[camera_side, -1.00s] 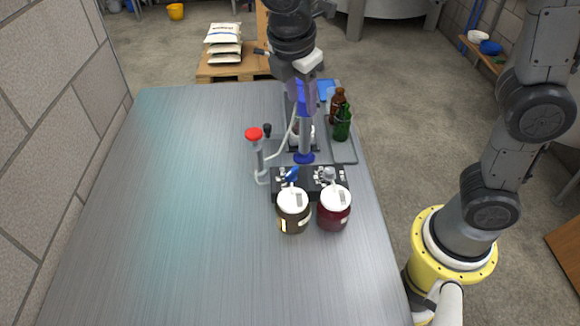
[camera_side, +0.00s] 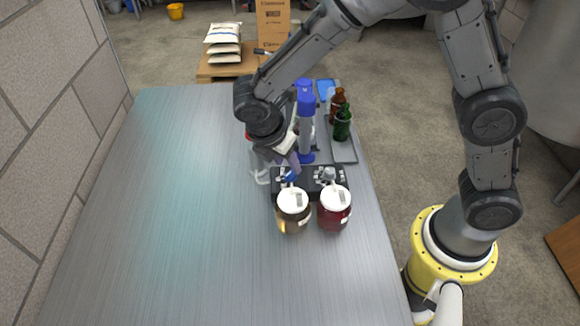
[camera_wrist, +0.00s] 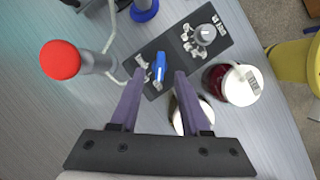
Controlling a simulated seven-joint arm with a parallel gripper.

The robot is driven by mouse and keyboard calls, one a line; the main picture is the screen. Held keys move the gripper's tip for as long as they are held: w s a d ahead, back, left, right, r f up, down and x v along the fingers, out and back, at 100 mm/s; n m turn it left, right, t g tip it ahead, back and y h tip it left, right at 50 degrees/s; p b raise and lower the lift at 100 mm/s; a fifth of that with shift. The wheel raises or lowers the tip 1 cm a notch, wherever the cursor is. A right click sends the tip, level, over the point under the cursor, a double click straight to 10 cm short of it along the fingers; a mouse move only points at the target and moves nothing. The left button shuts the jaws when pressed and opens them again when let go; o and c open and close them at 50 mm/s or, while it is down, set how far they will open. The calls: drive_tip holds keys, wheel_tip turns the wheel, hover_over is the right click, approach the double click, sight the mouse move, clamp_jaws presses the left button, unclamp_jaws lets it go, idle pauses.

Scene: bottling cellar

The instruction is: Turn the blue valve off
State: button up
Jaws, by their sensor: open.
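The blue valve (camera_side: 291,174) sits on the left part of a black block (camera_side: 309,182) on the metal table. In the wrist view the blue valve (camera_wrist: 160,66) shows as a narrow handle lying nearly upright in the picture, between and just beyond my fingertips. My gripper (camera_wrist: 158,76) is open and empty, with one purple finger on each side of the handle's line. In the side view my gripper (camera_side: 291,163) is right at the valve and partly covers it. I cannot tell whether a finger touches it.
A grey valve (camera_wrist: 206,34) sits beside the blue one. Two white-lidded jars, one amber (camera_side: 293,212) and one dark red (camera_side: 334,209), stand in front of the block. A red-topped post (camera_wrist: 62,62) and a blue-and-grey column (camera_side: 306,125) stand close by. The table's left side is clear.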

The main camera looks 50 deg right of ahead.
sight(290, 173)
drive_tip(key=shift+x, duration=1.85)
clamp_jaws()
